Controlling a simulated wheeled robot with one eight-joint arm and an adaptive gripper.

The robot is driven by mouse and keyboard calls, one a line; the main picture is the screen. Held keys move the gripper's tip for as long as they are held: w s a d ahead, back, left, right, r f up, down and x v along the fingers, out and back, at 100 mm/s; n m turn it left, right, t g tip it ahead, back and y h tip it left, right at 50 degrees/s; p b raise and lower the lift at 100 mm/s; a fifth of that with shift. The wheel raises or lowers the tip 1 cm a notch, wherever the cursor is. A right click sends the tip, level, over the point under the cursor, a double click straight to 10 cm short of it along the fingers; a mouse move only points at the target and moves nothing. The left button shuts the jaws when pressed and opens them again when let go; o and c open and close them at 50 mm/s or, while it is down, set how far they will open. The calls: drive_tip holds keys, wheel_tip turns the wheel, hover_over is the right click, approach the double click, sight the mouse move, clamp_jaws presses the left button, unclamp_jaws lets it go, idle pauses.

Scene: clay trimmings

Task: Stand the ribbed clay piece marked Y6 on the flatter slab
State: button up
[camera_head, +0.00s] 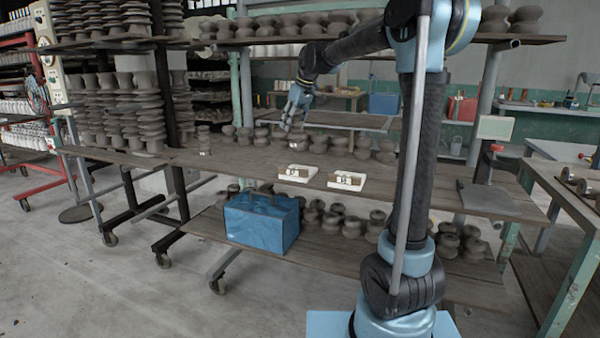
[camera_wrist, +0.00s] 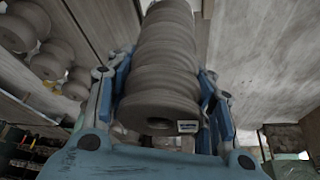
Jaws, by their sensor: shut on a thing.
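My gripper (camera_wrist: 162,115) is shut on a grey-brown ribbed clay piece (camera_wrist: 162,75), with blue fingers on either side of it. A small white label sits on the piece's near end, too small to read. In the head view my gripper (camera_head: 290,122) hangs over the back of the wooden shelf, in front of the row of pots; the held piece is hard to make out there. I cannot tell which is flatter.
Several clay pots (camera_head: 386,150) line the shelf's back, and stacked pots (camera_head: 145,100) crowd its left. A small labelled piece (camera_head: 205,140) stands left of the slabs. A blue crate (camera_head: 262,226) sits on the lower shelf.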

sight(297, 146)
drive_tip(key=shift+w+d, duration=0.25)
drive_tip(key=shift+d, duration=0.4)
drive_tip(key=shift+f, duration=5)
drive_tip(key=o, duration=1.5)
drive_tip(key=shift+f, duration=0.1)
drive_tip(key=shift+o, duration=0.2)
drive_tip(key=v, duration=1.2)
